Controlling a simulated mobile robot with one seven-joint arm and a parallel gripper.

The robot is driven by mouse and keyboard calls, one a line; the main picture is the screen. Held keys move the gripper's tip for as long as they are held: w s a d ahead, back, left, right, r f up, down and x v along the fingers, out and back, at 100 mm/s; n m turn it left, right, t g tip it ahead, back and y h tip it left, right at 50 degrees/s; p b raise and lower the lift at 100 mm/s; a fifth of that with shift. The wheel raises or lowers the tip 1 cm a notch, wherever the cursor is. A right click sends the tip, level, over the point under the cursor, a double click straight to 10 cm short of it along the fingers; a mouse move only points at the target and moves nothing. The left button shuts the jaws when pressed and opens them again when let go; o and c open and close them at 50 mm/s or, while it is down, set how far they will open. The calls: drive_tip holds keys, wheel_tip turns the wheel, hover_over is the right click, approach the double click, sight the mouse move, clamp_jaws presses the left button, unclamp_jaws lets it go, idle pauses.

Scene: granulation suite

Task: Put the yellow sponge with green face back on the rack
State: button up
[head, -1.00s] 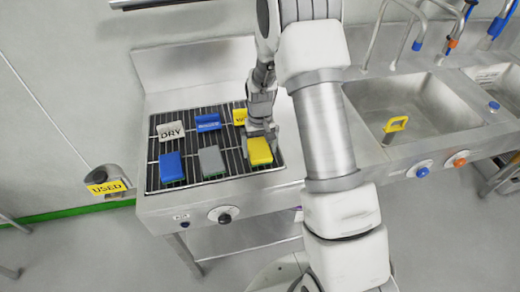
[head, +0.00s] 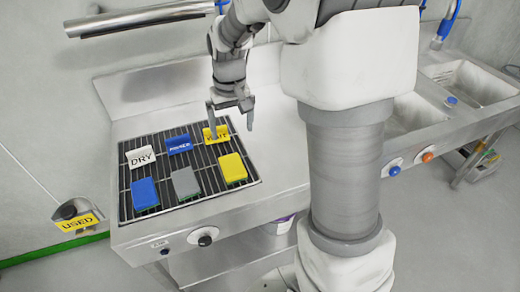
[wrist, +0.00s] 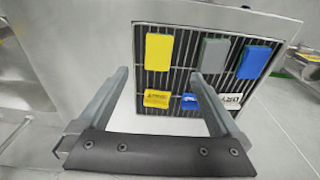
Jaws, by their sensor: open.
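The yellow sponge (head: 232,168) lies flat on the black-barred rack (head: 190,211), in the front row at the right, in front of a yellow sign (head: 216,134). In the wrist view the yellow sponge (wrist: 159,52) shows at the left of the row on the rack (wrist: 183,86). A thin green edge shows beneath it in the head view. My gripper (head: 230,121) is open and empty, raised above and behind the sponge, apart from it. In the wrist view its two fingers (wrist: 160,80) are spread wide with nothing between them.
A grey sponge (head: 186,183) and a blue sponge (head: 144,194) lie left of the yellow one. Upright DRY (head: 141,156) and blue (head: 179,145) signs stand behind them. A USED holder (head: 77,219) is at the left wall. Sinks (head: 467,84) are at the right.

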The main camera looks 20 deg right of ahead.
drive_tip(key=s+r+t, duration=0.2)
drive_tip(key=s+r, duration=0.4)
drive_tip(key=s, duration=0.4)
drive_tip(key=s+r+t, duration=0.2)
drive_tip(key=s+r, duration=0.3)
drive_tip(key=s, duration=0.6)
drive_tip(key=shift+s+r, duration=0.3)
drive_tip(key=shift+r, duration=0.1)
